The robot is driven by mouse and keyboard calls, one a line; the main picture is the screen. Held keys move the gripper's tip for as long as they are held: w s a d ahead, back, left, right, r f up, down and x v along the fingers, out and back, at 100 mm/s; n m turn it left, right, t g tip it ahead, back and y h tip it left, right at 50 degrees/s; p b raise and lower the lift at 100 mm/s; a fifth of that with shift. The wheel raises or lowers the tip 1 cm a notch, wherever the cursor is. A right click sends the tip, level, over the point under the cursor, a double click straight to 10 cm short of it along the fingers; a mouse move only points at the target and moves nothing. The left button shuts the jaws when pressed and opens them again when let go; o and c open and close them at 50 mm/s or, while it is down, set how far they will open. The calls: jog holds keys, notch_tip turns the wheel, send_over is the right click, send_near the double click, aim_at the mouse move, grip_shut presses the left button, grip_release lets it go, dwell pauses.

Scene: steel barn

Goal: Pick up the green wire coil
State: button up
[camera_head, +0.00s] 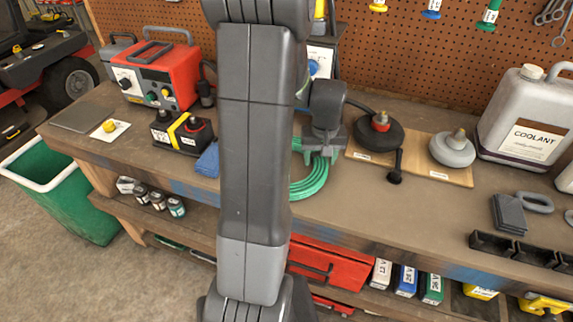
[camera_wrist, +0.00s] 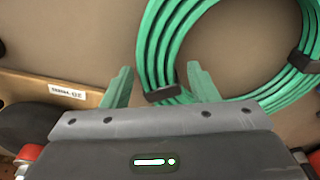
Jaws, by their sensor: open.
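The green wire coil (camera_head: 311,183) lies on the workbench, partly hidden behind my arm in the head view. In the wrist view the coil (camera_wrist: 160,40) is a ring of several green strands with dark ties. My gripper (camera_wrist: 160,82) is open, with green fingers. A tied stretch of the coil shows between and just beyond the fingertips; I cannot tell whether they touch it. In the head view my gripper (camera_head: 318,150) is over the bench at the coil's far side.
A wooden board (camera_head: 462,177) with round black and grey pieces stands right of my gripper. A red charger (camera_head: 160,75), a black battery (camera_head: 182,133) and a blue cloth (camera_head: 208,160) are to the left. A coolant jug (camera_head: 520,115) stands at right. Bare bench (camera_head: 370,210) lies right of the coil.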

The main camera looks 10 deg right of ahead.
jog(key=shift+f, duration=0.2)
grip_shut()
jog(key=shift+r, duration=0.1)
notch_tip(320, 180, up, 18)
dwell(0.9)
